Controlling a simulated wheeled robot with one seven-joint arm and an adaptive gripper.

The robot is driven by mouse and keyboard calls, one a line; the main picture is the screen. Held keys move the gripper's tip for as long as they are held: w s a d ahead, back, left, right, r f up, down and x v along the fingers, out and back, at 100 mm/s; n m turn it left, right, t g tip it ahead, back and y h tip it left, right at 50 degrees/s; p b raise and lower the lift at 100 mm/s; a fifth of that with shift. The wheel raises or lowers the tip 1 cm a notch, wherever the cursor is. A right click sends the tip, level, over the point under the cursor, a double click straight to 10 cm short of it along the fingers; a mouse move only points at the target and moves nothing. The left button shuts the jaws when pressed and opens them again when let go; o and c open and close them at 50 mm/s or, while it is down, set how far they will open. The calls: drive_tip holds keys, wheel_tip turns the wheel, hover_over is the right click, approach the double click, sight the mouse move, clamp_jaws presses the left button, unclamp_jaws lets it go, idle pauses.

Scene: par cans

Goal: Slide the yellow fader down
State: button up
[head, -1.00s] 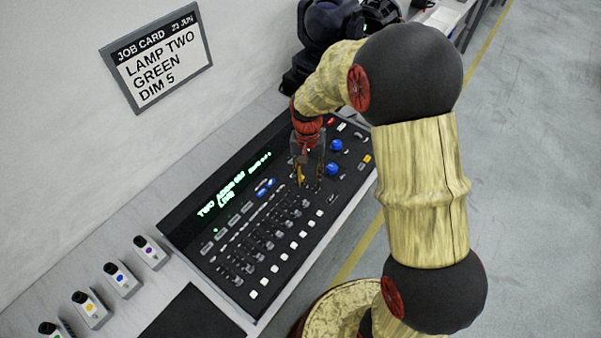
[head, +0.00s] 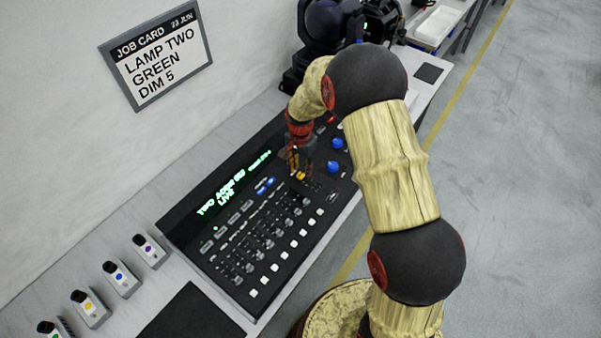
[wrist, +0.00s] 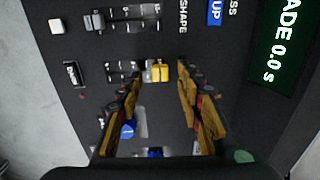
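The yellow fader (head: 300,175) sits on the black lighting console (head: 172,222), at the far right end of the fader row. Its cap also shows in the wrist view (wrist: 158,72). My gripper (head: 295,166) is above the console at that fader, on the side toward the display. In the wrist view my gripper (wrist: 158,78) is open, with one finger on each side of the yellow cap and a gap to both. Whether the fingertips are down at the cap's height I cannot tell.
Grey faders (wrist: 95,22) run beside the yellow one. Blue knobs (head: 334,167) stand to its right. A lit green display (head: 220,195) lies along the console's back. Small colour-marked devices (head: 120,277) stand at left. A job card (head: 158,55) hangs on the wall.

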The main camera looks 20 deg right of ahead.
drive_tip(key=shift+f, duration=0.95)
drive_tip(key=shift+c, duration=1.2)
clamp_jaws()
